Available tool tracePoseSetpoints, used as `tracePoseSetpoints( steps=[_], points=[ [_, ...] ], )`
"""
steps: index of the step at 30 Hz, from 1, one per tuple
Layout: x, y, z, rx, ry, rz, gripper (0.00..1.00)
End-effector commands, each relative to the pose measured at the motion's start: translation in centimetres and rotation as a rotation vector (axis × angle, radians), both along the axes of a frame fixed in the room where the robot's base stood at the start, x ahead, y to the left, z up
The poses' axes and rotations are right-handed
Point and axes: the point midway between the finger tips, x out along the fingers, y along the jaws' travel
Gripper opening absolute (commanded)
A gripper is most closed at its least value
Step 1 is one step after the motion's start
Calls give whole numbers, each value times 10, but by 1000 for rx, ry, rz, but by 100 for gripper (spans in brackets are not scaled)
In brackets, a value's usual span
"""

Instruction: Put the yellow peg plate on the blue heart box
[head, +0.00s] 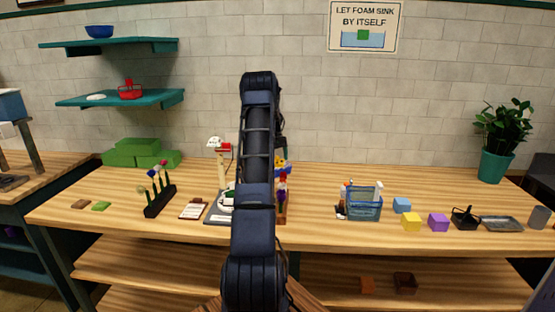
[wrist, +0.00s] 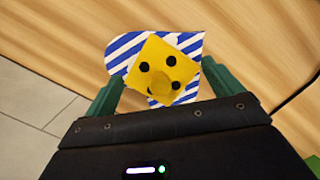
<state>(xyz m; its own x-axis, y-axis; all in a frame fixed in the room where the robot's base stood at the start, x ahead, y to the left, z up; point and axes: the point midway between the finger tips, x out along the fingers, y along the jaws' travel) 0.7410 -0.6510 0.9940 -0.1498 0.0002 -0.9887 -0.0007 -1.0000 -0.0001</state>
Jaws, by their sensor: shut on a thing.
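In the wrist view, the yellow peg plate (wrist: 181,61) is a tilted square with several black round spots and a yellow peg near its middle. My gripper (wrist: 163,72) has its green fingers on either side of the plate and is shut on it. The blue-and-white striped heart box (wrist: 126,48) shows behind the plate, its edges sticking out around it. I cannot tell whether the plate touches the box or hangs above it. In the head view my arm hides the gripper, the plate and the box.
On the wooden table (head: 330,176), a flower rack (head: 160,201) stands left of my arm. A blue basket (head: 364,206) stands to the right, with a yellow cube (head: 411,222), a purple cube (head: 438,223) and a grey tray (head: 501,223) farther right. Green foam blocks (head: 139,152) lie back left.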

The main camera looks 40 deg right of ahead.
Motion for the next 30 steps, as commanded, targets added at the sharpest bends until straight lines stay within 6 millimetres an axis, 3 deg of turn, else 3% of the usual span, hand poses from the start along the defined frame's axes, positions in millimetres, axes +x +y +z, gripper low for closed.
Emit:
tracePoseSetpoints(
  steps=[4,5,6,17,30],
  points=[
    [0,0,-3,0,0,0,69],
    [0,0,-3,0,0,0,96],
    [0,0,-3,0,0,0,100],
    [1,0,7,-2,-2,0,100],
    [13,0,84,-2,-2,0,100]
  ],
)
